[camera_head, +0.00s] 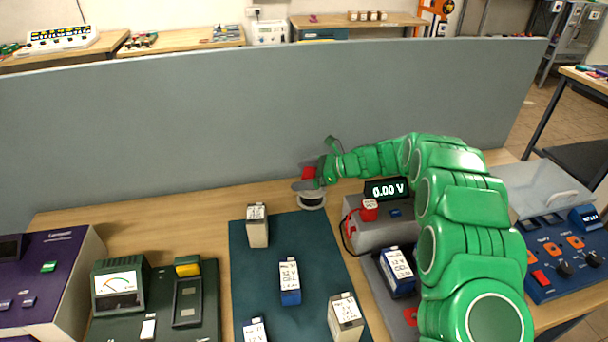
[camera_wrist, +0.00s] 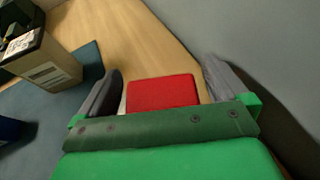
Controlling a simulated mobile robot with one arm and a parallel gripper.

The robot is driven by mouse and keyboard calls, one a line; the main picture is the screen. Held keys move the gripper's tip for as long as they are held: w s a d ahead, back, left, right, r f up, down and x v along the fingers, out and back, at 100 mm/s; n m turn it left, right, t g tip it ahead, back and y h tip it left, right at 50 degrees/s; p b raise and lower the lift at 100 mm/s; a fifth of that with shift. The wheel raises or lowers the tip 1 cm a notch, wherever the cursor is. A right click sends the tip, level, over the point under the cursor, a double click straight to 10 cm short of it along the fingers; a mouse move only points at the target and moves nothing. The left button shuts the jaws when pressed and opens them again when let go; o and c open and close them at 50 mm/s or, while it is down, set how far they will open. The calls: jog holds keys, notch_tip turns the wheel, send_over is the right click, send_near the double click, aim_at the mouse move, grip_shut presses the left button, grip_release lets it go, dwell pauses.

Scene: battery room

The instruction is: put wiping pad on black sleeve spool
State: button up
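The wiping pad appears to be the red block (camera_head: 309,173) at my gripper's fingers. In the wrist view the red pad (camera_wrist: 162,91) lies between the two grey fingers, with narrow gaps showing on both sides. My gripper (camera_head: 307,178) looks open around it; it also shows in the wrist view (camera_wrist: 162,85). A pale, round spool (camera_head: 312,201) with a dark part stands on the wooden table directly below the fingers. The near finger hides its top. I cannot tell whether the pad touches the spool.
A grey partition (camera_head: 250,125) rises close behind my gripper. A teal mat (camera_head: 265,290) with several batteries lies in front. A grey meter (camera_head: 382,232) reading 0.00 V, with a red cap (camera_head: 369,210), stands right of the spool. A beige battery (camera_head: 257,226) stands to the left.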

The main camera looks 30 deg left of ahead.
jog(key=shift+r, duration=0.65)
jog(key=v, duration=1.2)
jog(key=s+d+r+n+t+h, duration=0.1)
jog(key=s+d+r+n+h, duration=0.25)
jog(key=s+d, duration=0.65)
jog(key=s+d+r+n+h, duration=0.2)
jog(key=s+d+r+n, duration=0.15)
jog(key=s+d, duration=0.7)
jog(key=s+d+r+n+t+h, duration=0.1)
jog(key=s+d+r+n+h, duration=0.3)
jog(key=s+d, duration=0.6)
jog(key=s+d+f+n+t+h, duration=0.1)
jog(key=s+d+n+h, duration=0.1)
jog(key=s+d, duration=1.1)
jog(key=d+h, duration=0.1)
jog(key=d, duration=0.3)
jog(key=shift+s+n, duration=0.3)
jog(key=shift+d, duration=0.1)
